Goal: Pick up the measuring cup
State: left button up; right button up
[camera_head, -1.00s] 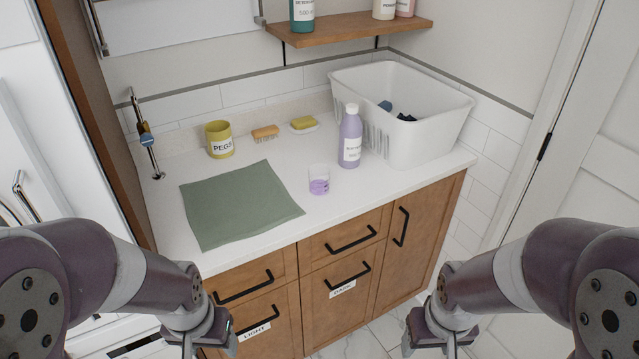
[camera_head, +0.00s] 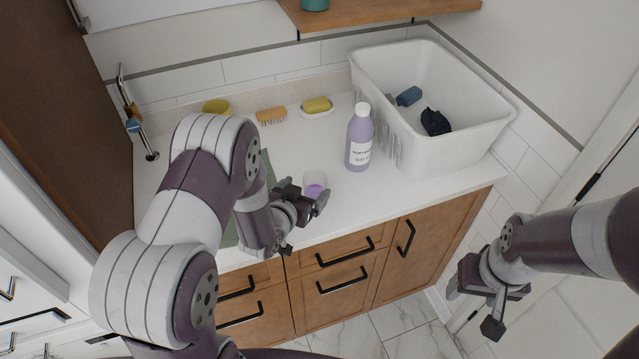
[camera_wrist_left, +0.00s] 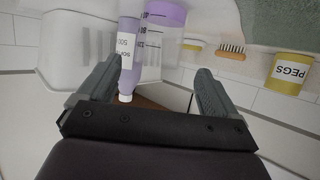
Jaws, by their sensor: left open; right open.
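The measuring cup (camera_head: 315,183) is small and clear with purple liquid in it. It stands on the white counter, left of the lavender bottle. It also shows in the left wrist view (camera_wrist_left: 163,35), with dark markings on its side, beyond the fingertips and between their lines. My left gripper (camera_head: 305,205) is open, close to the cup and partly in front of it in the head view. In the left wrist view its two fingers (camera_wrist_left: 152,88) are apart with nothing gripped between them. My right gripper (camera_head: 480,305) is open and empty, away from the counter at lower right.
The lavender bottle (camera_head: 359,138) stands close to the cup on its right. A white basket (camera_head: 450,150) with dark items is behind it. A yellow sponge (camera_head: 317,104), a brush (camera_head: 271,115) and the PEGS pot (camera_wrist_left: 290,72) stand at the back. My left arm covers most of the green cloth (camera_head: 265,170).

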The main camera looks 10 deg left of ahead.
aim_at(319, 176)
pick_arm(q)
jog(key=p+x, duration=0.1)
jog(key=x, duration=0.7)
jog(key=shift+d, duration=0.15)
jog(key=shift+r+p, duration=0.1)
jog(key=shift+p, duration=0.2)
jog(key=c, duration=1)
